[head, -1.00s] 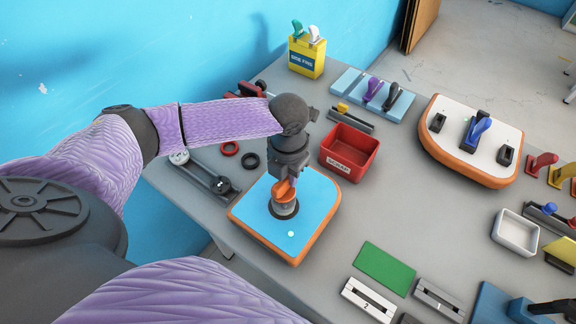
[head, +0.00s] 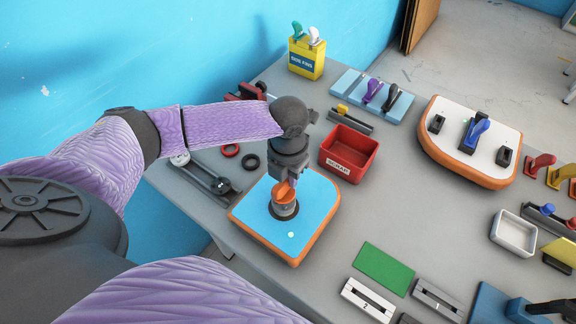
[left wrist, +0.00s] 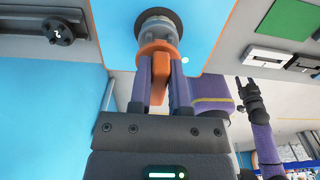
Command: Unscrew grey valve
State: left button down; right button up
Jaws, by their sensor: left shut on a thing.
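The grey valve (head: 284,210) stands upright in a dark ring on a blue board with an orange rim (head: 298,258). An orange handle (head: 285,197) sits on top of the valve. My left gripper (head: 287,186) points down over the board, shut on the orange handle. In the left wrist view, the orange handle (left wrist: 160,68) lies between the two fingers and the grey valve (left wrist: 157,27) shows beyond it. The valve's lower end is hidden in the board. My right gripper (left wrist: 247,88) shows in the left wrist view, its fingers apart and empty, away from the valve.
A red bin (head: 349,152) stands just behind the blue board. A black ring (head: 250,161) and a red ring (head: 231,150) lie behind and left. A white board with orange rim (head: 450,170) stands to the right. A green plate (head: 384,269) lies in front right.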

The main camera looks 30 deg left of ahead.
pick_arm(q)
jog(key=shift+r+p, duration=0.1)
jog(key=shift+p, duration=0.25)
jog(key=shift+f+b, duration=0.7)
jog(key=shift+f, duration=0.45)
jog(key=shift+c, duration=2.4)
grip_release()
notch_tip(320, 180, up, 10)
jog(key=shift+f+p, duration=0.25)
jog(key=shift+p, duration=0.8)
jog(key=shift+r, duration=0.25)
